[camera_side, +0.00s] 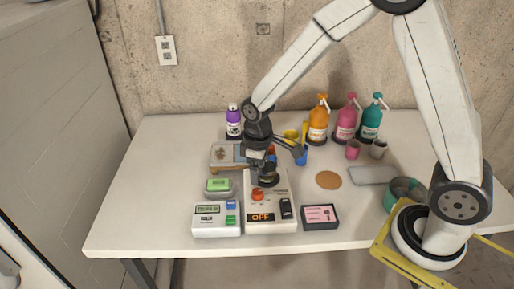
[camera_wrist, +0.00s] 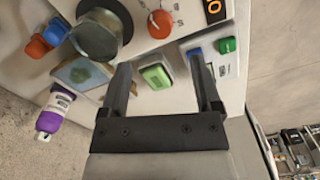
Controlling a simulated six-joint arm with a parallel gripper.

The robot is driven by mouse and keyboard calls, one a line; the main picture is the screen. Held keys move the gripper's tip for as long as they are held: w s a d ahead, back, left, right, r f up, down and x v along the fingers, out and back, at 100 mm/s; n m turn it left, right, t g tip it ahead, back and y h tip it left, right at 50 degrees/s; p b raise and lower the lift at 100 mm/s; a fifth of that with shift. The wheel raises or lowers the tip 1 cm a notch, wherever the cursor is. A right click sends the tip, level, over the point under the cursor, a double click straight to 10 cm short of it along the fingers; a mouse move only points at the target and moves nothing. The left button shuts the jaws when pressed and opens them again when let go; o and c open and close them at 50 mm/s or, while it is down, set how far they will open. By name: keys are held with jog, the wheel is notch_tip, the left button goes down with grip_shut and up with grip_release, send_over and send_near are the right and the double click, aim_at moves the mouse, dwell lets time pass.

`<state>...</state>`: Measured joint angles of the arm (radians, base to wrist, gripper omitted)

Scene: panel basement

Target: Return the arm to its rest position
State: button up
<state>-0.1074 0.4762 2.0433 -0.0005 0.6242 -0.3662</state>
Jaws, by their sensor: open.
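My gripper (camera_side: 266,166) hangs from my bent arm over the back part of the white control unit (camera_side: 270,225), pointing down. In the wrist view my gripper (camera_wrist: 160,62) has its two dark fingers wide apart with nothing held between them. A green-topped block (camera_wrist: 156,76) shows in the gap, beyond the fingertips. The unit carries an orange-red knob (camera_side: 257,193), an orange "OFF" display (camera_side: 262,217) and a black switch (camera_side: 287,208). A dark round piece (camera_side: 268,179) on the unit is partly hidden by my gripper.
A small meter (camera_side: 216,220), a pink-screened box (camera_side: 320,215) and a green-topped block (camera_side: 219,185) stand around the unit. Orange (camera_side: 318,122), pink (camera_side: 346,122) and teal (camera_side: 371,122) bottles line the back.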

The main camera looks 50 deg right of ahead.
jog(key=shift+s+d+r, duration=0.2)
jog(key=shift+s+r, duration=0.1)
jog(key=shift+s, duration=0.05)
jog(key=s+d+r+m+t, duration=0.1)
jog(key=s+d+r+m, duration=0.1)
jog(key=s, duration=0.3)
jog(key=s+d+r+m+t, duration=0.1)
jog(key=s+m, duration=0.2)
jog(key=s, duration=0.2)
jog(key=shift+s+d+r+t, duration=0.15)
jog(key=shift+d+r+t, duration=0.15)
jog(key=shift+d+r, duration=0.1)
